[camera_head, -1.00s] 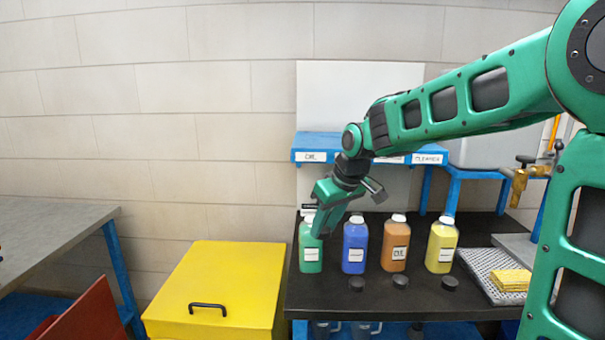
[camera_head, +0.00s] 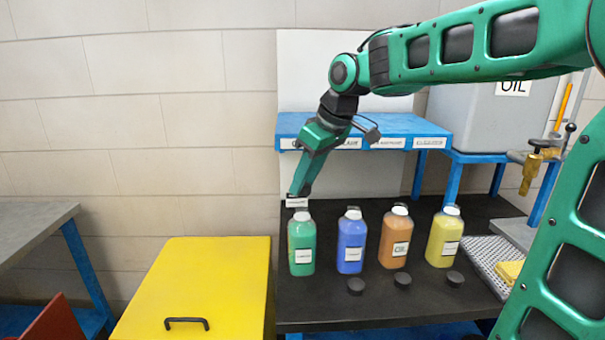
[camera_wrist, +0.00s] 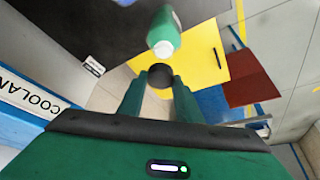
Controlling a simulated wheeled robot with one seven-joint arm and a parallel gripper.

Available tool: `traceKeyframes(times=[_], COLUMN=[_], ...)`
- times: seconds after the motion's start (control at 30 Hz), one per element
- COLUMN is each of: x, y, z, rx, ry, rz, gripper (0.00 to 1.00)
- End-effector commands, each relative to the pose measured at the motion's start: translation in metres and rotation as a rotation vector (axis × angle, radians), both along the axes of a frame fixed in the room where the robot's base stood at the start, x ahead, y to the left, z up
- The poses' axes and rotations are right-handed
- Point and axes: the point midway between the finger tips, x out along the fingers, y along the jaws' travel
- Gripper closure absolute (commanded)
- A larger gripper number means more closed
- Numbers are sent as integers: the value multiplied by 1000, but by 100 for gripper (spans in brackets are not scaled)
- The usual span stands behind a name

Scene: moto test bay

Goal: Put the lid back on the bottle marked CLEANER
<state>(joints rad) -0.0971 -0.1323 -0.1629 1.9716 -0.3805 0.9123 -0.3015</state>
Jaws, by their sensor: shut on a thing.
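My gripper (camera_head: 299,191) points down, a little above and behind the green bottle (camera_head: 302,245). In the wrist view its fingers are shut on a round black lid (camera_wrist: 160,75). The green bottle (camera_wrist: 165,35) shows just past the lid there, with its pale mouth uncovered; lid and bottle look apart. The green bottle stands upright at the left of a row on the black bench. Its white label is too small to read surely. A blue bottle (camera_head: 352,243), an orange bottle (camera_head: 395,240) and a yellow bottle (camera_head: 443,240) stand to its right.
Black lids lie in front of the blue (camera_head: 356,286), orange (camera_head: 402,281) and yellow (camera_head: 455,278) bottles. A blue shelf (camera_head: 405,125) with name labels is behind. A yellow box (camera_head: 200,275) stands left of the black bench (camera_head: 400,312). A grey mesh tray (camera_head: 482,255) lies right.

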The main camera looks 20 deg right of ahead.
Motion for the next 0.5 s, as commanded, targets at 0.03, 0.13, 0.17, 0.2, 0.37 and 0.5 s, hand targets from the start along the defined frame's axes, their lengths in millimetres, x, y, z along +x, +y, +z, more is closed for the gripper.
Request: traceKeyframes(times=[0.03,0.13,0.17,0.2,0.37,0.5], x=[0,0,0,0,0,0], y=[1,1,1,1,1,1], z=[-5,-14,-16,-19,-31,-38], rx=[0,0,0,0,1,1], ry=[1,2,1,1,0,-1], rz=[0,0,0,1,0,0], gripper=[89,89,89,89,89,89])
